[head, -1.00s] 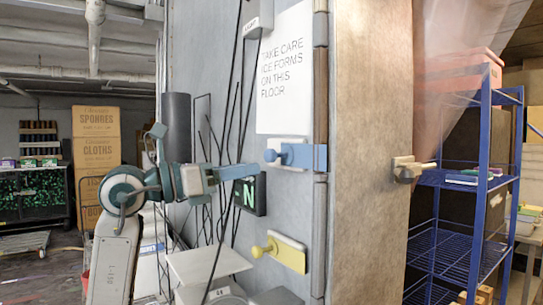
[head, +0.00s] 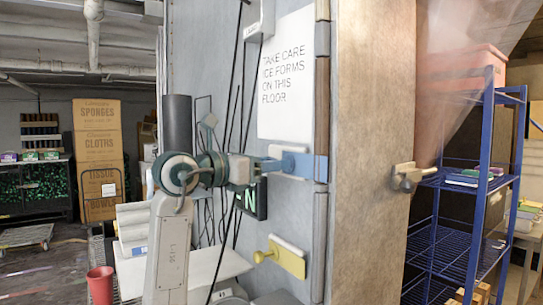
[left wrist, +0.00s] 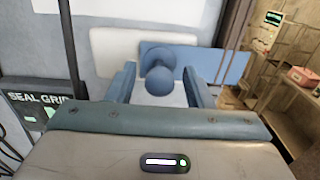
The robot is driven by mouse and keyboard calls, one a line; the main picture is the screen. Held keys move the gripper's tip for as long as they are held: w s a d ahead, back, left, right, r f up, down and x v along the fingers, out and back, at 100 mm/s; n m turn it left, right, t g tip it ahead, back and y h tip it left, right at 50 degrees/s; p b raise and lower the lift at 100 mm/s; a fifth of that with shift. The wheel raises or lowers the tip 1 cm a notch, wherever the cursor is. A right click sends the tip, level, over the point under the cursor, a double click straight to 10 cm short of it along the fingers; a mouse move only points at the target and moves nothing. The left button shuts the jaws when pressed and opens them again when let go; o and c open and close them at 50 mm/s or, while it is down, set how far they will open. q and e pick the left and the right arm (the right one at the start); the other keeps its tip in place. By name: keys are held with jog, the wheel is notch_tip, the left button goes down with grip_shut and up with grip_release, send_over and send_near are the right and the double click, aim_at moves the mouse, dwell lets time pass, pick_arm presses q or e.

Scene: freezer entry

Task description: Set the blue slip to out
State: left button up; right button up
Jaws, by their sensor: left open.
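The blue slip (head: 303,165) is a flat blue plate on a white backing plate (head: 289,153) on the grey wall, below the paper notice. In the left wrist view the slip (left wrist: 222,66) reaches right past the backing plate's edge. Its round blue knob (left wrist: 158,78) stands out toward me. My left gripper (head: 272,168) is at the slip; in the left wrist view its open fingers (left wrist: 159,85) stand either side of the knob. Contact with the knob cannot be told. The knob is hidden by the gripper in the head view. My right gripper is not in view.
A yellow slip (head: 290,261) with a yellow knob sits lower on the wall. A dark sign box (head: 252,199) and hanging black cables are close to my left arm. A latch (head: 407,177) is on the beige panel right. Blue shelving (head: 481,190) stands beyond.

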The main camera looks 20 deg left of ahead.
pick_arm(q)
jog(key=shift+w+d, duration=0.25)
jog(key=shift+w, duration=0.05)
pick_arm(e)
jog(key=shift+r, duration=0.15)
pick_arm(q)
jog(key=c, duration=0.9)
grip_shut()
jog(key=w+a, duration=0.1)
jog(key=a, duration=0.1)
jog(key=w+a, duration=0.2)
jog(key=shift+w+a+r, duration=0.15)
jog(key=shift+w+a, duration=0.05)
jog(key=shift+a, duration=0.1)
jog(key=o, duration=0.9)
grip_release()
jog(key=shift+w+a, duration=0.15)
